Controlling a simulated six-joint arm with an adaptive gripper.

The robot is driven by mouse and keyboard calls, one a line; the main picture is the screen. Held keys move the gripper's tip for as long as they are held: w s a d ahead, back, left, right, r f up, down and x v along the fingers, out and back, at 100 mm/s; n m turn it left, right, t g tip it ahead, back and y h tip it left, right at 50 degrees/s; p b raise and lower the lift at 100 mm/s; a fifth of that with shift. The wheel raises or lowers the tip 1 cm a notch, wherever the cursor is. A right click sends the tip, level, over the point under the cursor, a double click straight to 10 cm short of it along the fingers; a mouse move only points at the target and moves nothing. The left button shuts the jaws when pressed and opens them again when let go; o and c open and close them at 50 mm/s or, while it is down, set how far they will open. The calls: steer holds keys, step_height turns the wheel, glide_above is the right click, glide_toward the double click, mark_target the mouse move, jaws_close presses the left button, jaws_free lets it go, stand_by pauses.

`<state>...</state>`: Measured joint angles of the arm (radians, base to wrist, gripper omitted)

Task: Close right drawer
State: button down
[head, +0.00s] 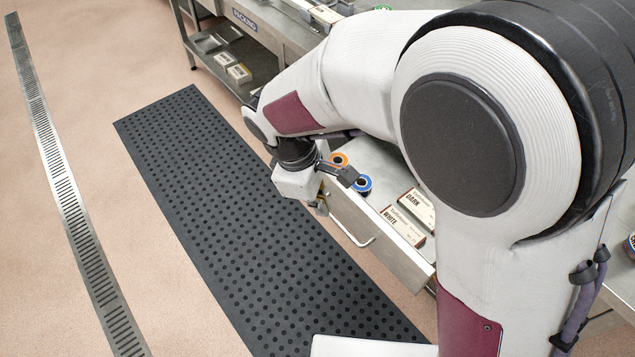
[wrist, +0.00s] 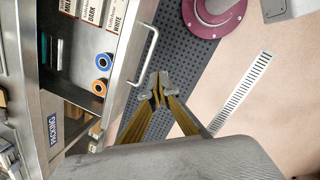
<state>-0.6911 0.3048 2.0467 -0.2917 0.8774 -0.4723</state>
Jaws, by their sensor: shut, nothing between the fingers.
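An open metal drawer stands out from the bench, with its front panel (head: 377,240) and bar handle (head: 351,231) facing the floor mat. In the wrist view the drawer front (wrist: 128,62) and handle (wrist: 149,62) lie left of my gripper (wrist: 160,91). My gripper is shut and empty, outside the drawer, close to one end of the handle; contact cannot be told. In the head view my gripper (head: 321,207) is at the drawer's left front corner. Inside lie a white-chocolate box (head: 399,226), a dark-chocolate box (head: 417,207), a blue roll (head: 363,184) and an orange roll (head: 340,159).
A perforated black mat (head: 230,190) covers the floor before the bench. A metal drain strip (head: 65,180) runs along the left. A bench marked PACKING (head: 245,20) has a lower shelf with boxes (head: 239,74). My arm hides much of the right side.

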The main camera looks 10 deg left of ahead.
steer(key=w+a+f+n+t, duration=0.2)
steer(key=w+a+f+n, duration=0.2)
steer(key=w+a+n, duration=0.3)
steer(key=n, duration=0.4)
steer(key=shift+w+a+h, duration=0.35)
steer(key=shift+h, duration=0.05)
steer(key=shift+f, duration=0.1)
steer(key=w+d+f, duration=0.5)
steer(key=f, duration=0.4)
steer(key=shift+w+d, duration=0.2)
steer(key=shift+d, duration=0.05)
steer(key=shift+w, duration=0.1)
stand_by(0.6)
